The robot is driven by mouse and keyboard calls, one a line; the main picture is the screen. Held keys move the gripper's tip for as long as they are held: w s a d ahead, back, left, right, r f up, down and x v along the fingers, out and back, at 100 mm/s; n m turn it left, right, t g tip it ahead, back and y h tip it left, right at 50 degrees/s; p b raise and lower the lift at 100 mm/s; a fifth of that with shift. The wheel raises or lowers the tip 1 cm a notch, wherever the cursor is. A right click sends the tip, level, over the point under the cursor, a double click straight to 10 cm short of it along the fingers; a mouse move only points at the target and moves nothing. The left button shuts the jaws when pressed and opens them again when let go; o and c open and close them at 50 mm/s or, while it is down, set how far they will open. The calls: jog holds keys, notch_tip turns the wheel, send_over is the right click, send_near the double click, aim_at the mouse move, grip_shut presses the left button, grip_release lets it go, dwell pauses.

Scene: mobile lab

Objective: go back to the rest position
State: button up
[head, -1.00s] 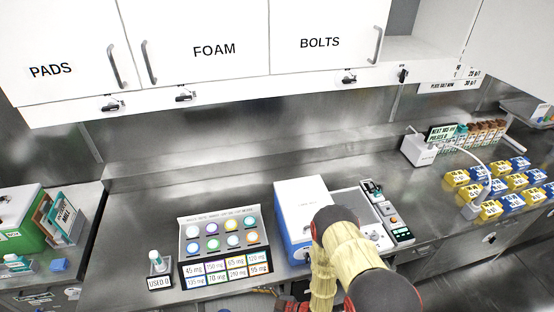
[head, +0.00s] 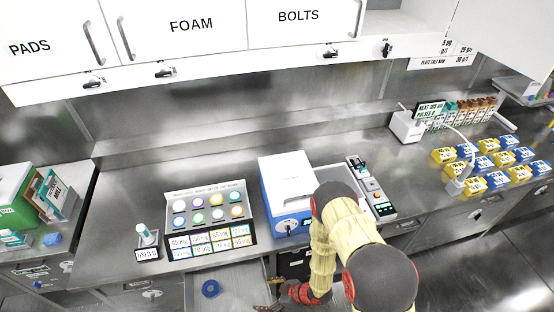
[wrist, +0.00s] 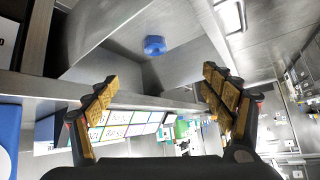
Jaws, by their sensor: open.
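My gripper (wrist: 160,112) is open and empty in the wrist view, with its two gold-padded fingers wide apart. In the head view my bent arm stands in front of the counter at the lower middle. The gripper end is low there, by the open drawer, and only partly seen.
A blue and white box device (head: 288,196) stands on the counter (head: 125,200) behind my arm. A rack of coloured caps (head: 206,217) stands to its left. Yellow and blue boxes (head: 470,181) stand at right. White cabinets (head: 190,40) hang above.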

jog(key=w+d+r+m+g+h+b, duration=0.15)
jog(key=d+h, duration=0.25)
jog(key=d, duration=0.4)
jog(key=w+d+r+m+g+h+b, duration=0.1)
jog(key=d+r+m+h, duration=0.25)
jog(key=d, duration=0.55)
jog(key=d+r+m+h+b, duration=0.35)
jog(key=d+r, duration=0.25)
jog(key=r, duration=0.6)
jog(key=s+r+m+t+b, duration=0.1)
jog(key=s+r+t+b, duration=0.1)
jog(key=s+r+b, duration=0.2)
jog(key=s+r+m+t+y+b, duration=0.1)
jog(key=s+r+m+b, duration=0.1)
jog(key=s+r+b, duration=0.2)
jog(key=s+r+m+t+y+b, duration=0.1)
jog(key=s+r+b, duration=0.3)
jog(key=r+b, duration=0.5)
notch_tip(320, 180, up, 5)
jog(key=shift+d+r+m+t, duration=0.2)
jog(key=shift+m+t, duration=0.35)
jog(key=shift+t, duration=0.3)
jog(key=shift+w, duration=0.1)
